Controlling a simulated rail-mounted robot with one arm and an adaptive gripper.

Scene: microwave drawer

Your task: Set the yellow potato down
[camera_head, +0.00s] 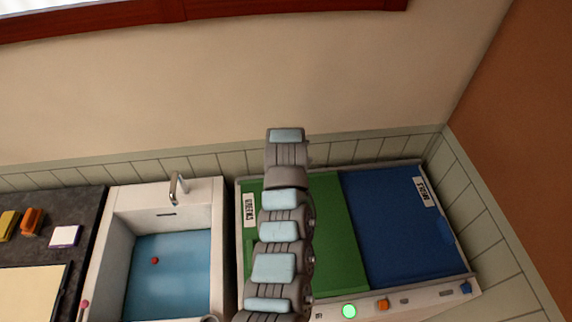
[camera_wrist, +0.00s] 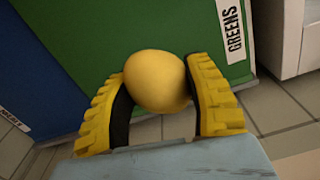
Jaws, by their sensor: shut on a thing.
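The yellow potato (camera_wrist: 157,82) shows in the wrist view as a smooth round yellow thing between the two yellow ridged fingers of my gripper (camera_wrist: 160,100). The fingers touch it on both sides, so my gripper is shut on it. Behind the potato is a green panel (camera_wrist: 85,45) with a "GREENS" label. In the head view my arm reaches over the green surface (camera_head: 335,225); the gripper's fingers and the potato are hidden there.
A blue surface (camera_head: 395,225) adjoins the green one at the right. A sink (camera_head: 170,290) with a blue basin, a small red thing (camera_head: 155,261) in it and a tap (camera_head: 176,187) is at the left. A dark counter (camera_head: 65,212) holds small coloured blocks. A tiled wall stands behind.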

